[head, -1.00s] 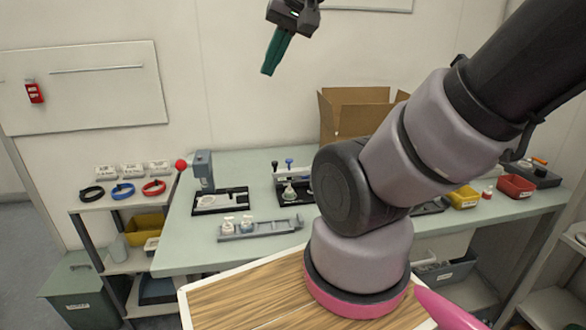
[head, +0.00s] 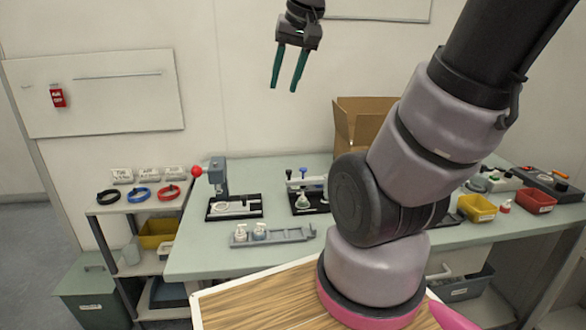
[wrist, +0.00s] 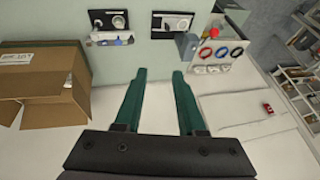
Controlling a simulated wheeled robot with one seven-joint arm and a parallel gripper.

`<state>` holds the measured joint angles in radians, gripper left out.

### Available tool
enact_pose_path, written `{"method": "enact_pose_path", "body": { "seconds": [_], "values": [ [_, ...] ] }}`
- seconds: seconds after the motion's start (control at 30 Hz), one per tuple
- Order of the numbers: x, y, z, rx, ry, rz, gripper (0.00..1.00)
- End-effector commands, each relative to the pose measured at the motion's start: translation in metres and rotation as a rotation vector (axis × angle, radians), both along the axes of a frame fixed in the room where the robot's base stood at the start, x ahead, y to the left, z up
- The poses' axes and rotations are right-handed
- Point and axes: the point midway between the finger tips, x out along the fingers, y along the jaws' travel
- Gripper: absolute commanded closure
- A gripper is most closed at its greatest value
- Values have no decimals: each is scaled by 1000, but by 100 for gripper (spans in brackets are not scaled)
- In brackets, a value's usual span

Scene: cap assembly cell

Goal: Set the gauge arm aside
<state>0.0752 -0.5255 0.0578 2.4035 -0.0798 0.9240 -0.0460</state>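The gauge station (head: 297,207) is a black base on the bench, left of my arm. A pale grey bar, seemingly the gauge arm (head: 306,183), lies across it above a small light part, with a blue knob and a dark knob standing up. In the wrist view the bar (wrist: 108,40) runs along the near side of the black base, with a blue knob. My gripper (head: 283,89) is high above the bench, pointing down, empty, its green fingers apart. The wrist view shows the open fingers (wrist: 160,74) far from the station.
A press with a red ball handle (head: 216,178) stands left of the station. A grey rack (head: 285,236) with white-topped parts lies in front. An open cardboard box (head: 361,122) stands behind, right of the station. A shelf (head: 128,207) with coloured rings is at left.

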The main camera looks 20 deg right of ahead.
Motion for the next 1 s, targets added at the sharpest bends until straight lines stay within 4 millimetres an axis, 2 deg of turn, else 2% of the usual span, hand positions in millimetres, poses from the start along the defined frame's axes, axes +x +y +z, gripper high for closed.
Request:
{"method": "enact_pose_path", "body": {
  "seconds": [0.03,0.2,0.4,0.5,0.7,1.0],
  "values": [
    [16,-6,-10,-26,47,8,61],
    [64,-24,-44,-100,176,60,61],
    [114,-48,-100,-144,323,140,61],
    [133,-59,-128,-148,383,179,61],
    [154,-72,-168,-143,452,233,61],
    [157,-74,-197,-140,469,246,61]
  ]
}}
